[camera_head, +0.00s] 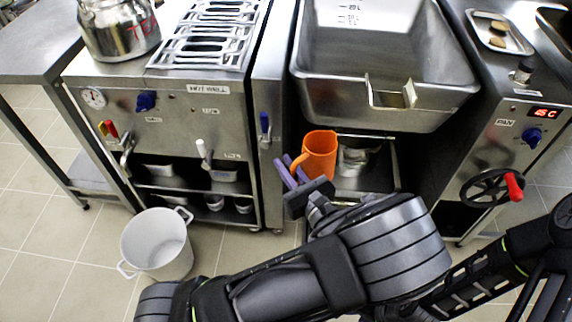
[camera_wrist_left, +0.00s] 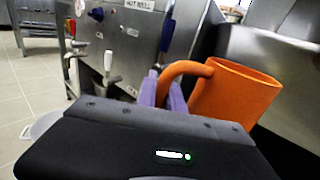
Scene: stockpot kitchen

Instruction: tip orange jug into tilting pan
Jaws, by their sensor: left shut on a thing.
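The orange jug (camera_head: 319,155) hangs in front of and below the tilting pan (camera_head: 385,97), apart from it, with its open mouth up. My left gripper (camera_head: 295,171) is shut on the jug's handle with its purple fingers. In the left wrist view the fingers (camera_wrist_left: 163,94) close around the handle of the jug (camera_wrist_left: 232,98). I cannot see what is inside the jug. The pan's pouring lip (camera_head: 391,97) faces me just above and to the right of the jug. My right gripper is not in view.
A black handwheel with a red knob (camera_head: 514,186) and a PAN control panel stand to the right. The hot well unit (camera_head: 165,118) is to the left, with a steel pot (camera_head: 119,28) above. A white stockpot (camera_head: 157,243) stands on the floor at left.

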